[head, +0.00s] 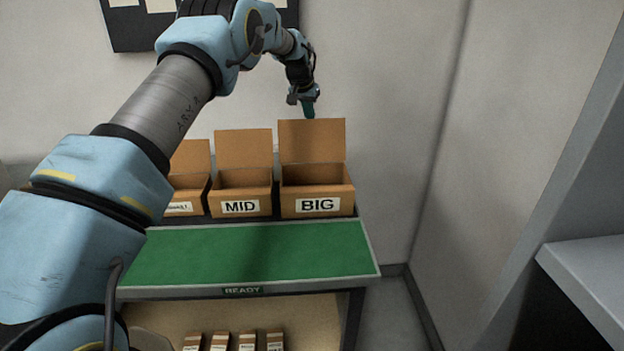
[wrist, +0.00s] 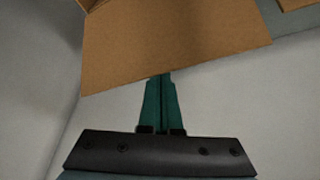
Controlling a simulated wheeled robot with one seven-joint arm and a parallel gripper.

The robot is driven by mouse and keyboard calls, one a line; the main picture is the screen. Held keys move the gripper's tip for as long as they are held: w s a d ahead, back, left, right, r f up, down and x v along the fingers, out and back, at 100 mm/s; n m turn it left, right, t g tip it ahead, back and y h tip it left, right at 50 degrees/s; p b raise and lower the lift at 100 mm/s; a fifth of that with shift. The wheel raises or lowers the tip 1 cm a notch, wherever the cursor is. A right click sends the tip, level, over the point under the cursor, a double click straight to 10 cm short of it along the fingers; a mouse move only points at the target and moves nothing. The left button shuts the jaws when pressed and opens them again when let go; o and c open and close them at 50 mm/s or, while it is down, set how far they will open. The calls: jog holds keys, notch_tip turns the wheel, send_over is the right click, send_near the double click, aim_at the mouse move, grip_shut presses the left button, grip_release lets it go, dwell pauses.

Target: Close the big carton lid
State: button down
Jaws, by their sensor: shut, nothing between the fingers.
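The big carton (head: 317,203), labelled BIG, stands at the right end of the row on the table. Its lid (head: 312,141) is open and stands up at the carton's back edge. My gripper (head: 309,112) is shut and empty, pointing down at the top edge of the lid. In the wrist view the lid (wrist: 175,50) fills the upper part, and the shut green fingers (wrist: 164,80) reach its edge. I cannot tell whether they touch it.
The MID carton (head: 240,201) and a smaller carton (head: 184,203) stand to the left with lids open. The green table mat (head: 250,252) in front is clear. Several small boxes (head: 247,341) sit on the shelf below. A wall is behind; a grey counter (head: 590,270) is at right.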

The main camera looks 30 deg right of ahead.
jog(key=shift+s, duration=0.1)
jog(key=s+a+b, duration=0.1)
jog(key=s+b, duration=0.1)
jog(key=s+a+b, duration=0.1)
jog(key=s+b, duration=0.3)
jog(key=shift+a+f, duration=0.4)
jog(key=shift+w+r, duration=0.2)
jog(key=shift+r, duration=0.2)
jog(key=shift+w+d+r+p, duration=0.2)
jog(key=shift+w+p, duration=0.25)
jog(key=shift+p, duration=0.3)
notch_tip(320, 180, up, 7)
jog(key=p, duration=0.5)
jog(key=shift+f, duration=0.15)
